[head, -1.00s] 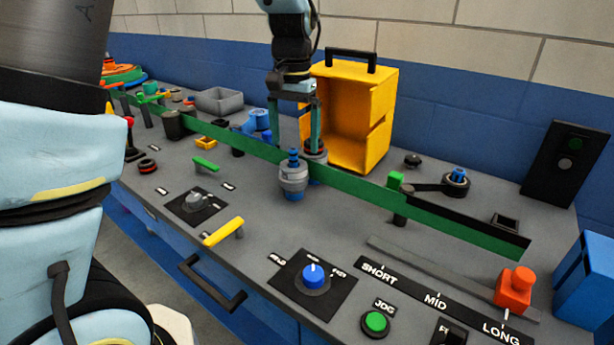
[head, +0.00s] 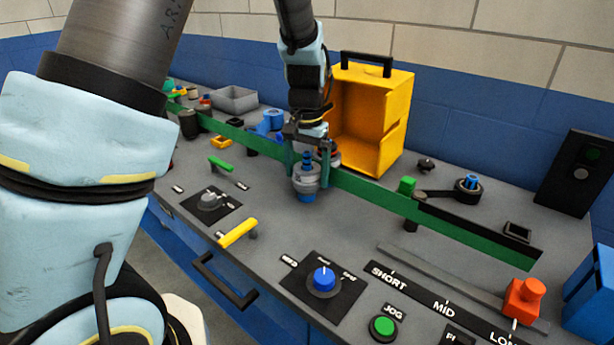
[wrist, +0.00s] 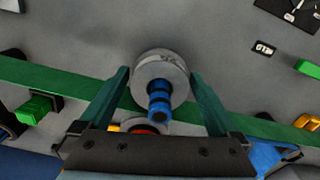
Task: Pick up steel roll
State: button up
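The grey steel roll (head: 306,178), with a blue spindle on top and a blue base, stands upright on the grey panel, in front of the green strip. My gripper (head: 308,165) is over it, with its green fingers on either side of the spindle and upper roll. In the wrist view the steel roll (wrist: 158,68) shows between the two fingertips (wrist: 160,74). The fingers are apart, with narrow gaps to the roll. I cannot tell whether either one touches it.
The green strip (head: 375,195) runs across the panel just behind the roll. A yellow case (head: 395,120) stands behind. A red and grey piece (wrist: 145,128) sits close behind the strip. A yellow handle (head: 238,233) and blue knob (head: 323,279) are nearer the front.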

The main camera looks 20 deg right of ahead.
jog(key=c, duration=1.4)
jog(key=shift+r, duration=0.1)
notch_tip(320, 180, up, 18)
jog(key=shift+f+b, duration=0.1)
jog(key=shift+b, duration=0.8)
